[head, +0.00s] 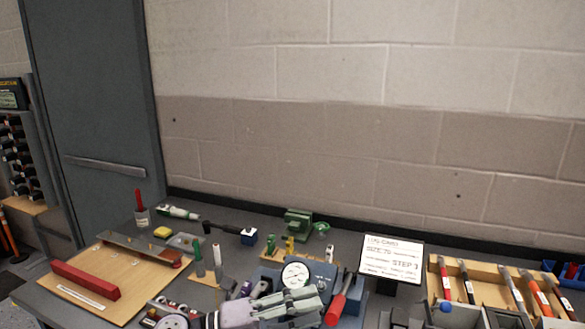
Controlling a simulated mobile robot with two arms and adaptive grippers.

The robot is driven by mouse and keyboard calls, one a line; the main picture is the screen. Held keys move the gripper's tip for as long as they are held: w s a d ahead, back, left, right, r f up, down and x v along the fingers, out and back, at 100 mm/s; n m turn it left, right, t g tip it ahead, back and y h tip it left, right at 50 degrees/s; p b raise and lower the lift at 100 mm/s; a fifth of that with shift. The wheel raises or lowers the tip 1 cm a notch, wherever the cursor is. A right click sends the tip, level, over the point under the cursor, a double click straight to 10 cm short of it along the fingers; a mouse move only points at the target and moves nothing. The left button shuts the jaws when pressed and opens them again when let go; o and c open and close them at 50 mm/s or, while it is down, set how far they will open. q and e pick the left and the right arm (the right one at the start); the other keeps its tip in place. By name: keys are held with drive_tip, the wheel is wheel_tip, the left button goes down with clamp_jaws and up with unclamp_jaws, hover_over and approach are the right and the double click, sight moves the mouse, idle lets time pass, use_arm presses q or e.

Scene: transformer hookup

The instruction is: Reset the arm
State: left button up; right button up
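My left gripper (318,300) is at the bottom centre of the head view, with its arm coming in from the lower left. Its pale green-grey fingers point right, in front of a blue-grey device with a round white dial (296,275). The fingers lie close to a red handle (339,303); I cannot tell whether they touch it. The gap between the fingertips is not clear. My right gripper is not in view.
A board with a red bar (86,280) lies at the left of the grey bench. A written card (391,260) stands right of the dial. A wooden tool tray (435,272) with several tools is at the right. Small items crowd the middle; the wall behind is bare.

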use_arm(q)
drive_tip(key=w+a+n+t+y, duration=0.4)
drive_tip(key=a+n+t+y, duration=0.6)
drive_tip(key=n+t, duration=0.75)
drive_tip(key=s+a+f+n+g+y, duration=0.3)
drive_tip(key=a+f+n+g+y, duration=0.15)
drive_tip(key=f+n, duration=0.2)
drive_tip(key=s+a+f+n+g+y, duration=0.25)
drive_tip(key=a+f+n+y, duration=0.2)
drive_tip(key=f, duration=0.25)
drive_tip(key=s+a+f+n+g, duration=0.2)
drive_tip(key=s+f+g, duration=0.35)
drive_tip(key=s, duration=0.55)
drive_tip(key=s+a+f+n+g, duration=0.2)
drive_tip(key=s+f+g, duration=0.4)
drive_tip(key=s, duration=0.5)
wheel_tip(320, 180, down, 28)
drive_tip(key=s, duration=0.2)
drive_tip(key=s+a+f+g+b, duration=0.1)
drive_tip(key=s+a+f+g, duration=0.1)
drive_tip(key=s+f, duration=1.5)
drive_tip(key=shift+a, duration=0.25)
